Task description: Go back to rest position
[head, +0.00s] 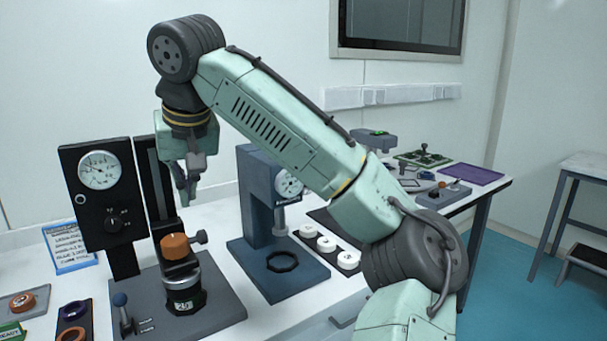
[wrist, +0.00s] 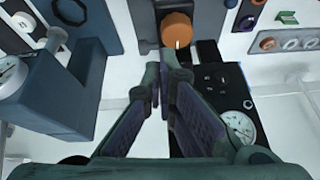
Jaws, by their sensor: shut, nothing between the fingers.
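My gripper (head: 189,190) hangs from the raised arm, fingers pointing down, above the white table between the black gauge stand and the blue gauge press. It is shut and empty. In the wrist view the fingertips (wrist: 162,66) are close together, with an orange knob (wrist: 177,28) beyond them.
The black gauge stand (head: 114,210) rises left of the gripper. The blue press (head: 256,205) stands to its right, partly behind my arm. White discs (head: 326,244) sit in a dark tray. A wall screen (head: 400,25) hangs behind.

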